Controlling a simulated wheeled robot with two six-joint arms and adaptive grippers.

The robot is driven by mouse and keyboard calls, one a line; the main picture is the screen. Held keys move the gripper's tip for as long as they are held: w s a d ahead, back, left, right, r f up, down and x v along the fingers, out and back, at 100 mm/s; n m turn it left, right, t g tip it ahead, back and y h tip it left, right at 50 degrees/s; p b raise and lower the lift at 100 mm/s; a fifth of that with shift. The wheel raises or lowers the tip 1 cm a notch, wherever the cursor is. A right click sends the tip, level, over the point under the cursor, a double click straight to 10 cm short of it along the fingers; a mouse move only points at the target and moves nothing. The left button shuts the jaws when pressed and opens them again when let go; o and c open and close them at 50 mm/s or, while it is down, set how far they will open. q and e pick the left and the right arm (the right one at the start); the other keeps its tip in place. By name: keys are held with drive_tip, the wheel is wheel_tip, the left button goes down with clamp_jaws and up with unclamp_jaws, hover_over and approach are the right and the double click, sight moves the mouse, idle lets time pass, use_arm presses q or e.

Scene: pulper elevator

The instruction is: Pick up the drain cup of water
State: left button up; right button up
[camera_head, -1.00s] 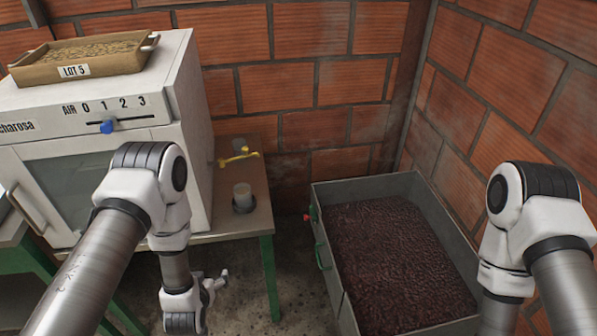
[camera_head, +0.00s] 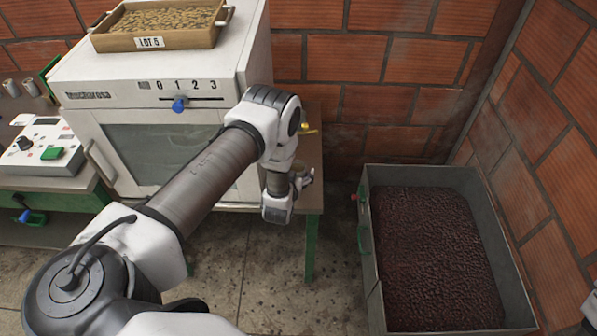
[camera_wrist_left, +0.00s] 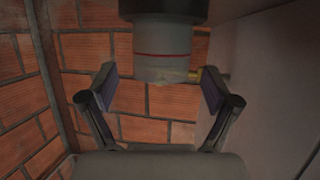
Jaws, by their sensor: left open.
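The drain cup (camera_wrist_left: 163,50) shows in the left wrist view as a pale, clear cylinder with a red line around it. Its end at the top of that picture meets a dark round part. My left gripper (camera_wrist_left: 165,92) is open, with one finger on each side of the cup's near end. A gap shows beside the cup; I cannot tell whether either finger touches it. In the head view the left gripper (camera_head: 304,177) is at the table's right part, and my arm hides most of the cup there. My right gripper is out of view.
A white cabinet (camera_head: 95,75) with a blue slider (camera_head: 179,104) stands beside the small table (camera_head: 314,150), carrying a wooden tray (camera_head: 152,42) marked LOT 5. A yellow handle (camera_head: 308,129) is behind my wrist. A grey bin (camera_head: 372,255) of dark beans stands right. Brick walls close the back.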

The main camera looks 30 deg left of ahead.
use_arm(q)
drive_tip(key=shift+x, duration=0.95)
drive_tip(key=shift+a, duration=0.1)
drive_tip(key=c, duration=1.3)
drive_tip(key=shift+o, duration=0.2)
drive_tip(key=shift+r, duration=0.1)
